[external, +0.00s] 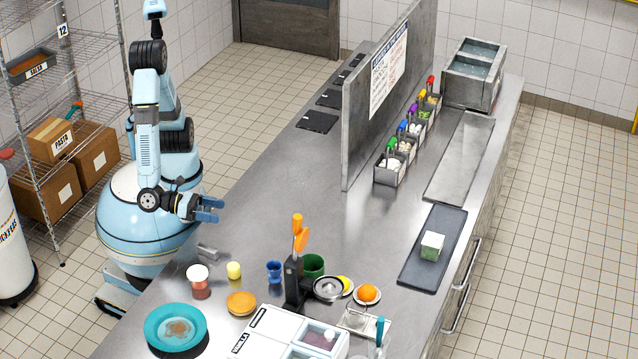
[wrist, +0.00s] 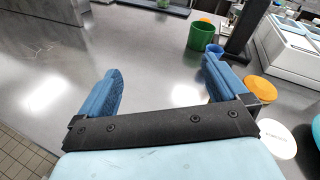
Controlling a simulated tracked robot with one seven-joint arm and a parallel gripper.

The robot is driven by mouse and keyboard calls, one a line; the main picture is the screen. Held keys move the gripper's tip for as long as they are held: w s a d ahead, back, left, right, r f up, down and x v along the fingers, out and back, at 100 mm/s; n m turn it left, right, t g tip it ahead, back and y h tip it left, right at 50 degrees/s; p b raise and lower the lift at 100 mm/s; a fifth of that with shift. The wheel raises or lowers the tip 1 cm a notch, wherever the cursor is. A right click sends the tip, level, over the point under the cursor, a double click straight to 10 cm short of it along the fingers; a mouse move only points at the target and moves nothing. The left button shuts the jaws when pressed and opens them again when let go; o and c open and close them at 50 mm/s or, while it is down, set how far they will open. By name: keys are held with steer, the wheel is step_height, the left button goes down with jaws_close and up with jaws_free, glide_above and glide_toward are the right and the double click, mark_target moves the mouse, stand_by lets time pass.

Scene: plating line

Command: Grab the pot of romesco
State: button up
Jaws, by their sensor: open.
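The likely pot of romesco is a small pot with a white lid and reddish contents (external: 201,290), upright on the steel counter near its left edge. In the wrist view its white lid (wrist: 277,138) shows at the lower right, beyond the right finger; the lettering on it is too small to read. My gripper (external: 217,210) is open and empty above the counter's left edge, behind the pot in the external view and apart from it. In the wrist view the blue fingers (wrist: 162,68) are spread with only bare counter between them.
Near the pot are a yellow cylinder (external: 233,270), a grey block (external: 207,252), an orange disc (external: 241,303) and a teal plate (external: 163,337). A blue cup (external: 274,271), green pot (external: 315,264) and black utensil stand (external: 294,285) are farther right.

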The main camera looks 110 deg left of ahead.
mark_target(196, 271)
steer(key=s+d+f+m+t+h, duration=0.1)
steer(key=s+d+f+m+h, duration=0.1)
steer(key=d, duration=0.3)
steer(key=s+d+f+m+t+h, duration=0.1)
steer(key=s+d+f+m+h, duration=0.2)
steer(key=s+d+m, duration=0.1)
steer(key=s+d+f+m+h, duration=0.2)
steer(key=s+d+m+h, duration=0.1)
steer(key=d, duration=0.4)
steer(key=shift+f+t+h, duration=0.15)
steer(key=shift+t+h, duration=0.15)
steer(key=shift+t, duration=0.1)
steer(key=shift+d+f, duration=0.1)
steer(key=shift+d, duration=0.1)
steer(key=w, duration=0.2)
steer(key=w+d, duration=0.1)
steer(key=w, duration=0.5)
steer(key=shift+w+d, duration=0.15)
steer(key=shift+d, duration=0.05)
steer(key=shift+w+d+f, duration=0.15)
steer(key=shift+w, duration=0.7)
steer(key=shift+w+d+f, duration=0.1)
steer(key=shift+w+d, duration=0.1)
steer(key=shift+w, duration=0.65)
steer(key=shift+w+d+f, duration=0.15)
steer(key=shift+w, duration=0.7)
steer(key=c, duration=1.2)
steer(key=shift+o, duration=0.2)
steer(key=shift+r, duration=0.1)
